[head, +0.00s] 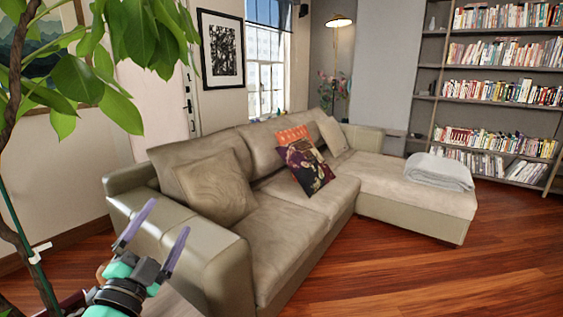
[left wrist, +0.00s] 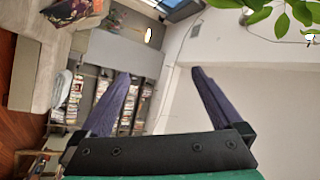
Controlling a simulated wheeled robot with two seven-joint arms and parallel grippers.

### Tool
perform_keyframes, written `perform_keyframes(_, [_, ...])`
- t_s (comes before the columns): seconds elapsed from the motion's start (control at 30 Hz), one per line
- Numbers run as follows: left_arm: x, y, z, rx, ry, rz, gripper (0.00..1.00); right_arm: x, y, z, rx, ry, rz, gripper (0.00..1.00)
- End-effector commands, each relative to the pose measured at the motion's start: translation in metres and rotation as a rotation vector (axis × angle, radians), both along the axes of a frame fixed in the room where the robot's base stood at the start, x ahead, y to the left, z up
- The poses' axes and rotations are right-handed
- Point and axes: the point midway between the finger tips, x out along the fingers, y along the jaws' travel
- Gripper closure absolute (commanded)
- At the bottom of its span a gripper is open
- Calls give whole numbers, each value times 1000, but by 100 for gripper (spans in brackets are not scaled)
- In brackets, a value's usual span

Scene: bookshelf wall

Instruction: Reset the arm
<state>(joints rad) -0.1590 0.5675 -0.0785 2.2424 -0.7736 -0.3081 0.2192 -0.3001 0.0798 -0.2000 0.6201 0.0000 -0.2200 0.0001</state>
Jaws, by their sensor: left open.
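My left gripper (head: 155,232) is at the lower left in the head view, in front of the near arm of the beige sofa. Its two purple fingers are spread apart with nothing between them. The open fingers also show in the left wrist view (left wrist: 158,82), with pale wall and the bookshelf behind them. My right gripper is in neither view.
A leafy plant (head: 125,40) stands close at the left, near my left arm. The beige sofa (head: 290,235) fills the middle, with cushions and a folded grey blanket (head: 440,171). Bookshelves (head: 500,75) stand at the back right. The wooden floor (head: 450,275) at the right is clear.

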Motion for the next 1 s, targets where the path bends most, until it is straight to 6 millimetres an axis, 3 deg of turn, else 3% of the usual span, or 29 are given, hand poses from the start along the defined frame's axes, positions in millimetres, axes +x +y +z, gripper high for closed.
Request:
perform_keyframes(0.03, [-1, 26, -39, -157, 137, 103, 0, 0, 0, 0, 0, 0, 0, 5])
perform_keyframes(0.1, [-11, 52, -99, -332, 341, 233, 0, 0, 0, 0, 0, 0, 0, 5])
perform_keyframes(0.2, [-40, 64, -178, -504, 621, 362, 0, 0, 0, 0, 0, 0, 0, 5])
perform_keyframes(0.3, [-75, 59, -236, -609, 856, 437, 0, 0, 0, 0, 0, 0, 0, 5])
perform_keyframes(0.5, [-146, 29, -308, -731, 1242, 505, 0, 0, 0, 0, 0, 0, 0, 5])
perform_keyframes(0.67, [-205, -2, -340, -787, 1523, 511, 0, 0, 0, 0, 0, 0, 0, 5])
perform_keyframes(0.8, [-193, -1, -387, -771, 1540, 527, 0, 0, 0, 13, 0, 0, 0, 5])
perform_keyframes(1.0, [-198, -2, -465, -757, 1577, 543, 0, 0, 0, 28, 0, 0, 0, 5])
